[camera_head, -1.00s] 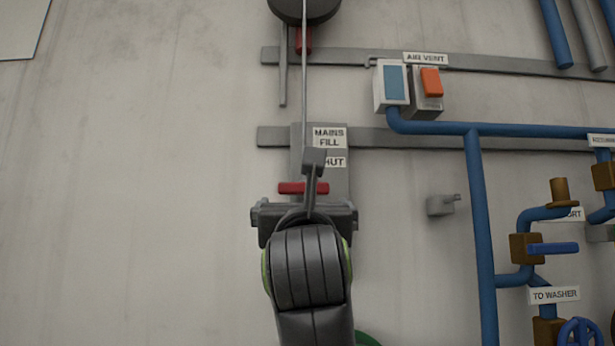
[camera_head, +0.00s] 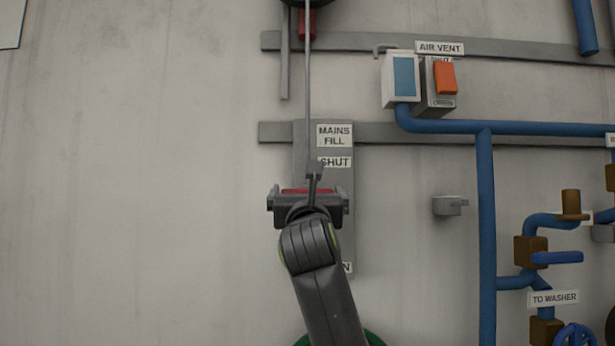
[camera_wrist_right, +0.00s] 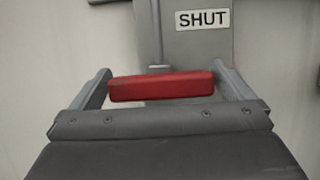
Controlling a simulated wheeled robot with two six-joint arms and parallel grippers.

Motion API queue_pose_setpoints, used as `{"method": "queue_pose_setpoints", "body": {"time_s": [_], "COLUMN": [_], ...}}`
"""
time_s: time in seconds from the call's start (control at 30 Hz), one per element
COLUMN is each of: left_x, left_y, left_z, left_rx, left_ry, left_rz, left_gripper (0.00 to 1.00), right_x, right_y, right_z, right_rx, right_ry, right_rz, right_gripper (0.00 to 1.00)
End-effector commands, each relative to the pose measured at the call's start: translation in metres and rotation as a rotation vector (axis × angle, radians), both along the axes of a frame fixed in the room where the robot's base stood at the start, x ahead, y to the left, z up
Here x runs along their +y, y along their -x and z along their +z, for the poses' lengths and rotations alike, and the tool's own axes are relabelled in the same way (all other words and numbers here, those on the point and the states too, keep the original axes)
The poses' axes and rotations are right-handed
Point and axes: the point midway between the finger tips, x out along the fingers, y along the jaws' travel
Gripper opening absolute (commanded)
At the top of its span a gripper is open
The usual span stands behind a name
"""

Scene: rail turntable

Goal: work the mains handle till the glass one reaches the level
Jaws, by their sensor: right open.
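The mains handle is a red bar (camera_head: 308,191) on a grey upright plate (camera_head: 338,215) labelled MAINS FILL, with SHUT above the bar. In the right wrist view the red bar (camera_wrist_right: 161,86) lies crosswise between the two fingers of my right gripper (camera_wrist_right: 165,92). In the head view my right gripper (camera_head: 308,200) covers the bar's lower part. A lower label on the plate is mostly hidden by my arm. I cannot make out a glass level gauge. My left gripper is not in view.
A grey rod (camera_head: 308,85) runs up from the handle area. Right of the plate are an AIR VENT box with an orange switch (camera_head: 445,77), a small grey bracket (camera_head: 449,205) and blue pipes (camera_head: 486,220).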

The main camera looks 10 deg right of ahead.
Motion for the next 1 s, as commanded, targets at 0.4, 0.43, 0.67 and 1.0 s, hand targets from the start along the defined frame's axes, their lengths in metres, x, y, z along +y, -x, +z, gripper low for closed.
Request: {"method": "queue_pose_setpoints", "body": {"time_s": [0.4,0.43,0.67,1.0], "left_x": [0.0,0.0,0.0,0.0], "left_y": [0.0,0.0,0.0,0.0], "left_z": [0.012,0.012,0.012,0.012], "left_rx": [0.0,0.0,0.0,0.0], "left_ry": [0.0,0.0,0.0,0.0], "left_rz": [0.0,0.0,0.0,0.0], "left_gripper": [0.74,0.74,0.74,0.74], "right_x": [-0.004,-0.004,-0.004,-0.004], "right_y": [-0.017,-0.017,-0.017,-0.016], "right_z": [0.007,0.006,0.007,0.007], "right_rx": [0.0,0.0,0.0,0.0], "right_ry": [0.0,0.0,0.0,0.0], "right_rz": [0.0,0.0,0.0,0.0], "right_gripper": [1.0,1.0,0.84,0.5]}}
